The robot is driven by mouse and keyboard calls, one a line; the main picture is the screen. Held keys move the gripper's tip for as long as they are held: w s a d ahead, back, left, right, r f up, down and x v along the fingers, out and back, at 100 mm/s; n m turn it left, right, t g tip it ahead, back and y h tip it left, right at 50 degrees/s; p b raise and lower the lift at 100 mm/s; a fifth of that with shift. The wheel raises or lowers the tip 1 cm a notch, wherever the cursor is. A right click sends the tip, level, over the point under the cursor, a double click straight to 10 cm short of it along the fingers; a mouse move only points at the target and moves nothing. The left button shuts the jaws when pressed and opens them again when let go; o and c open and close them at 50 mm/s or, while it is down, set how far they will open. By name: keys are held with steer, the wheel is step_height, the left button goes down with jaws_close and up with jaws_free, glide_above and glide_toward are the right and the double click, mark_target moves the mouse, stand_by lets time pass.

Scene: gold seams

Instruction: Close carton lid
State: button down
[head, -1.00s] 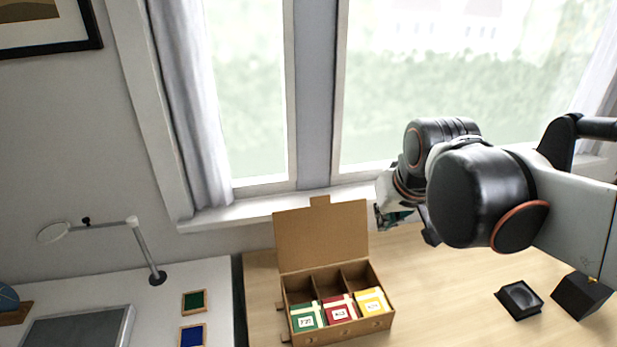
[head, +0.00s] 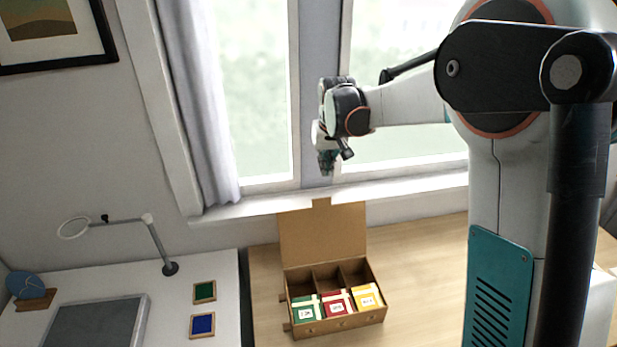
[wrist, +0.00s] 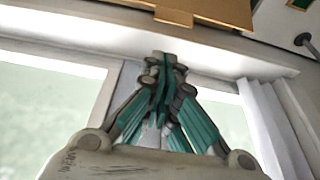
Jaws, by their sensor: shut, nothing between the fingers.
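The brown carton (head: 345,325) stands on the wooden table, its lid (head: 322,236) raised upright at the back, with a tab on the lid's top edge. Its front compartments hold a green, a red and a yellow packet; the compartments behind look empty. My gripper (head: 327,170) is shut and empty, in the air in front of the window, above the lid's top edge and apart from it. In the wrist view my gripper (wrist: 162,70) points toward the lid (wrist: 190,12), whose edge shows at the top.
A white table (head: 190,280) at the left holds a lamp (head: 160,245), a grey panel (head: 95,322) and two small framed tiles (head: 204,292). The window sill (head: 400,190) runs behind the carton. The wooden table (head: 425,270) is clear right of the carton.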

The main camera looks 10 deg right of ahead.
steer(key=s+a+x, duration=0.1)
steer(key=x, duration=0.8)
steer(key=shift+f+b, duration=0.35)
steer(key=shift+f, duration=0.15)
steer(key=shift+s, duration=0.2)
stand_by(0.3)
